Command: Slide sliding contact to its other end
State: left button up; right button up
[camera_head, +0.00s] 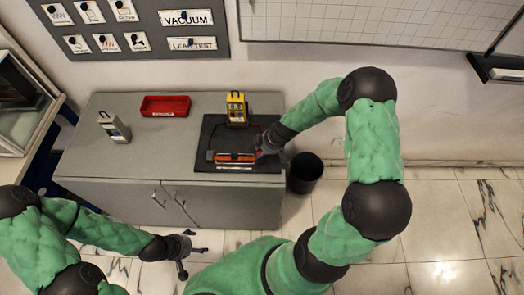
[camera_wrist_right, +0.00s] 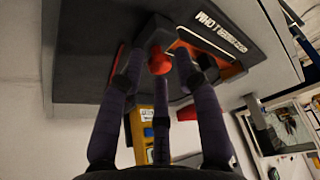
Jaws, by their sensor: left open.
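The rheostat (camera_head: 235,157), a long orange and dark unit, lies on a black mat near the front edge of the grey cabinet. In the right wrist view its sliding contact shows as a red knob (camera_wrist_right: 160,60). My right gripper (camera_head: 266,146) is at the rheostat's right end in the head view. In the right wrist view the fingers (camera_wrist_right: 158,72) flank the red knob closely; whether they press on it I cannot tell. The gripper and arm partly hide that end in the head view. My left gripper (camera_head: 186,253) is open and empty, low in front of the cabinet.
A yellow meter (camera_head: 236,110) stands behind the rheostat on the black mat (camera_head: 211,134). A red tray (camera_head: 165,106) and a grey meter (camera_head: 114,127) stand on the cabinet (camera_head: 90,152) to the left. A black bin (camera_head: 305,173) is on the floor at right.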

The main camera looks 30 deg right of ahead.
aim_at(271, 159)
grip_shut()
jog(key=shift+s+d+f+b, duration=0.1)
jog(key=shift+d+b, duration=0.3)
jog(key=shift+b, duration=0.15)
jog(key=s+d+b, duration=0.1)
jog(key=d+b, duration=0.1)
jog(key=shift+s+b, duration=0.15)
jog(key=shift+b, duration=0.15)
jog(key=shift+s+d, duration=0.1)
jog(key=shift+d, duration=0.15)
jog(key=shift+b, duration=0.3)
